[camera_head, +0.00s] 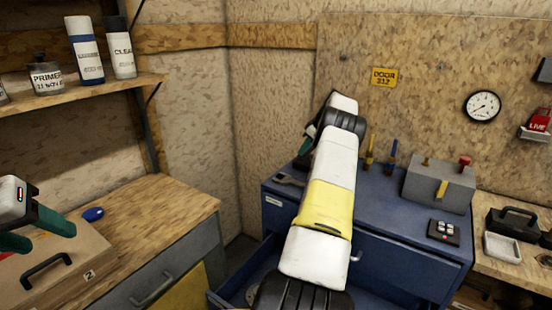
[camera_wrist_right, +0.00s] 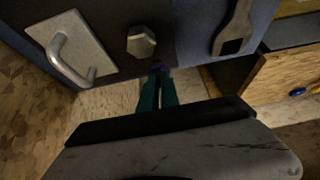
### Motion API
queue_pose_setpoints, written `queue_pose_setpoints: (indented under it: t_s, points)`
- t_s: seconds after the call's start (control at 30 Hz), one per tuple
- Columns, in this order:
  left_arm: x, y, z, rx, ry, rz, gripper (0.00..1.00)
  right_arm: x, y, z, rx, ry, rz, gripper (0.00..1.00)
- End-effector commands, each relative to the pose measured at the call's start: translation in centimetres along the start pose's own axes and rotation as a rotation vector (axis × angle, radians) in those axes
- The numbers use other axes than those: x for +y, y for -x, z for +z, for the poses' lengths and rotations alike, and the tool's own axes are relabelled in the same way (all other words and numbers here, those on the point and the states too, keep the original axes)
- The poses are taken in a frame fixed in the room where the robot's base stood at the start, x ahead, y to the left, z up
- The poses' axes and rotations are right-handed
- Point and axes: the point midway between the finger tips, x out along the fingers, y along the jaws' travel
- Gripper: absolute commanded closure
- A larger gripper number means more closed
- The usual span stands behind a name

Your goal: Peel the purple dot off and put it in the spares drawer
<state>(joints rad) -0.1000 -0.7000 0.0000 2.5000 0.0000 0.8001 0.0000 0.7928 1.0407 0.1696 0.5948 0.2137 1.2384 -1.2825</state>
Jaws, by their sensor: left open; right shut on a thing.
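A small purple patch (camera_wrist_right: 158,66) shows at the tips of my right gripper's green fingers (camera_wrist_right: 158,88) in the right wrist view, likely the purple dot. The fingers are shut on it, beside a dark surface with a hex bolt head. In the head view my right arm hides most of that gripper; a bit of green shows behind the arm. My left gripper (camera_head: 38,232) is open over a tan box at the left. A blue drawer (camera_head: 228,296) stands open low in the blue cabinet, partly hidden by my right arm. I cannot read its label.
The blue cabinet (camera_head: 400,238) carries a grey block (camera_head: 440,186), a keypad (camera_head: 443,232) and a wrench (camera_head: 290,179). A blue oval object (camera_head: 93,214) lies on the wooden bench. The tan box (camera_head: 60,265) has a black handle. A shelf (camera_head: 80,92) holds cans.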

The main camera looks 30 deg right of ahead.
Motion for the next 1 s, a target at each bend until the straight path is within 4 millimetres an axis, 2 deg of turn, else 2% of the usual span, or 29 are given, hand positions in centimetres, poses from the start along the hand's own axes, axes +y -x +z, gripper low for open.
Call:
queue_pose_setpoints:
  t_s: [1.0]
  points:
    - [0.0,0.0,0.0,0.0,0.0,0.0,0.47,0.0,2.4,-1.4,0.001,0.001,0.001,1.0]
